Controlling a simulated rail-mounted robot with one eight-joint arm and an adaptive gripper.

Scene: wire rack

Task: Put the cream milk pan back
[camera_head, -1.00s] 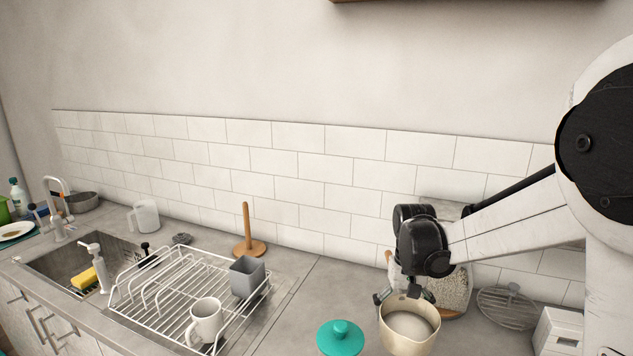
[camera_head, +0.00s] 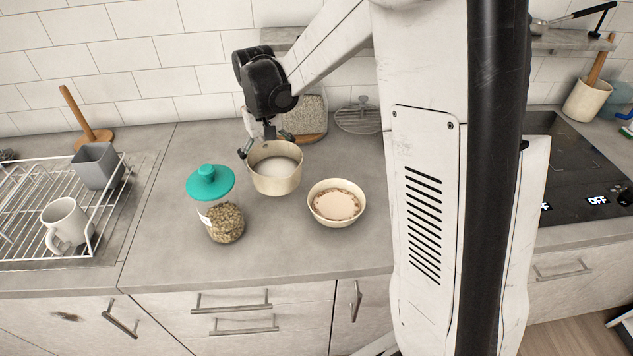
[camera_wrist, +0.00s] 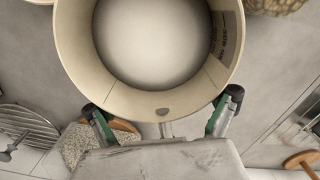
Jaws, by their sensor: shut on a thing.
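The cream milk pan (camera_head: 275,183) is upright over the grey counter, with a pale grey inside. I cannot tell whether its base touches the counter. My gripper (camera_head: 265,146) is at the pan's back edge and shut on it. In the wrist view the pan (camera_wrist: 82,60) fills the top middle, and my gripper (camera_wrist: 165,104) has its two fingers apart on either side of the part by the pan's wall. The pan's handle is mostly hidden by my gripper.
A jar with a teal lid (camera_head: 210,183) stands left of the pan and a cream bowl (camera_head: 337,214) right of it. A wire rack (camera_head: 30,195) is at left, a black hob (camera_head: 580,165) at right. A shelf (camera_head: 572,42) is at upper right. The front counter is clear.

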